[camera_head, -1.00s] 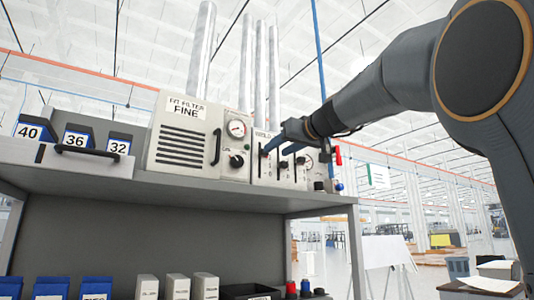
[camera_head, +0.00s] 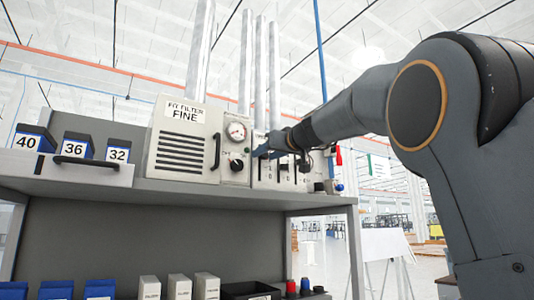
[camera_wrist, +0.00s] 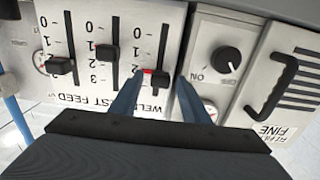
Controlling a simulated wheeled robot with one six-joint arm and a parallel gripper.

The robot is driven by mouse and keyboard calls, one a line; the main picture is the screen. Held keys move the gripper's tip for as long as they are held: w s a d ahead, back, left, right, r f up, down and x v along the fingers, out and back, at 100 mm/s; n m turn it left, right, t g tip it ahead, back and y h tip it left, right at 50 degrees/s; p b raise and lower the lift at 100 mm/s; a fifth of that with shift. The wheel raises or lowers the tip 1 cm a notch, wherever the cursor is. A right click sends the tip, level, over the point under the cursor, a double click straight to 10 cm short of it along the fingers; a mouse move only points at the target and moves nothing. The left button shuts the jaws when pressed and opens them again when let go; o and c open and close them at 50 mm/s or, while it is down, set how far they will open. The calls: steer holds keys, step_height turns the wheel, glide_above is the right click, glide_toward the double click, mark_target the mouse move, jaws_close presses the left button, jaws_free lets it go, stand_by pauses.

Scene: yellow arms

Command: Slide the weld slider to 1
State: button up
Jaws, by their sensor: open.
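The weld slider (camera_wrist: 160,78) is a black knob in a vertical slot on the pale metal panel. My gripper (camera_wrist: 160,75) is open, with one blue finger on each side of the knob. I cannot tell whether either finger touches it. In the head view my gripper (camera_head: 262,151) is at the upper part of the panel and hides most of the weld slider.
Two other sliders, the middle one (camera_wrist: 108,52) and the feed one (camera_wrist: 62,66), stand beside it. A round knob (camera_wrist: 228,60) and a gauge (camera_head: 236,131) are on the neighbouring panel. The filter box (camera_head: 182,140) and the shelf (camera_head: 200,190) lie to the left and below.

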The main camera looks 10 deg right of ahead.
mark_target(259, 166)
steer(key=shift+c, duration=0.2)
jaws_close()
steer(key=shift+f, duration=0.1)
step_height(259, 166, down, 3)
steer(key=b, duration=0.5)
steer(key=shift+o, duration=0.2)
jaws_free()
steer(key=shift+s, duration=0.1)
